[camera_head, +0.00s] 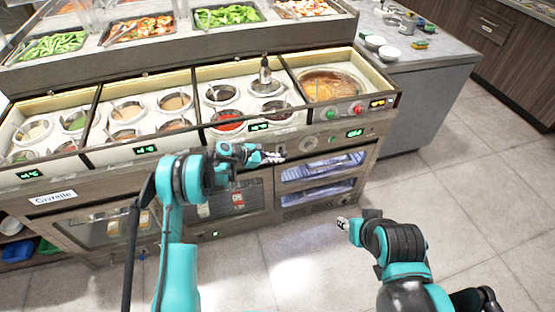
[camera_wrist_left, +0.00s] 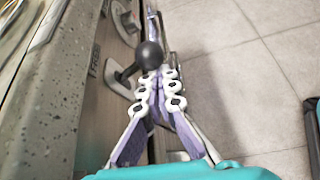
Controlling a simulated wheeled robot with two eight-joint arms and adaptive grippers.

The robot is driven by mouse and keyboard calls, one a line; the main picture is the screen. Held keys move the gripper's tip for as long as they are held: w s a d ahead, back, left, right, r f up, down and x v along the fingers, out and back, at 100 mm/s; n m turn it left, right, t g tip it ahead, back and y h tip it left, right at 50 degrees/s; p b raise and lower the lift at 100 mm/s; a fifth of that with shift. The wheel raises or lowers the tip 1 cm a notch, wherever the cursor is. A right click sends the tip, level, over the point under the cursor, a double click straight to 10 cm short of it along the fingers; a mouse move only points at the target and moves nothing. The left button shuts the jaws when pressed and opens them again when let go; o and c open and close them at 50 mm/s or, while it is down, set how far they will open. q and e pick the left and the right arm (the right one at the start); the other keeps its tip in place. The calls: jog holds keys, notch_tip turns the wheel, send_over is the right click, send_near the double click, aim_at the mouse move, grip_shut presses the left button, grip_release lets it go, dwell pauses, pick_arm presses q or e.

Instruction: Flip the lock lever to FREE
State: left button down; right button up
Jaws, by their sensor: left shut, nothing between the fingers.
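In the left wrist view, the lock lever's round black knob (camera_wrist_left: 149,55) stands out from the counter front on a metal mount (camera_wrist_left: 120,78). My left gripper (camera_wrist_left: 160,75) is shut and empty, its tips right at the knob; I cannot tell whether they touch it. In the head view, my left gripper (camera_head: 274,157) is at the counter's front panel, left of a round dial (camera_head: 308,143). The lever is not clear in that view. My right gripper (camera_head: 343,224) is over the floor, away from the counter; its jaw state is too small to tell.
The grey speckled counter edge (camera_wrist_left: 45,110) runs close along the left of the wrist view. Sauce wells, a soup well (camera_head: 330,85) and green and red buttons (camera_head: 358,109) sit above the panel. Open tiled floor (camera_head: 460,170) lies to the right.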

pick_arm(q)
notch_tip(320, 180, down, 4)
jog(key=w+p+v, duration=0.1)
jog(key=p+v, duration=0.2)
jog(key=v, duration=0.7)
jog(key=shift+a, duration=0.55)
jog(key=shift+s, duration=0.1)
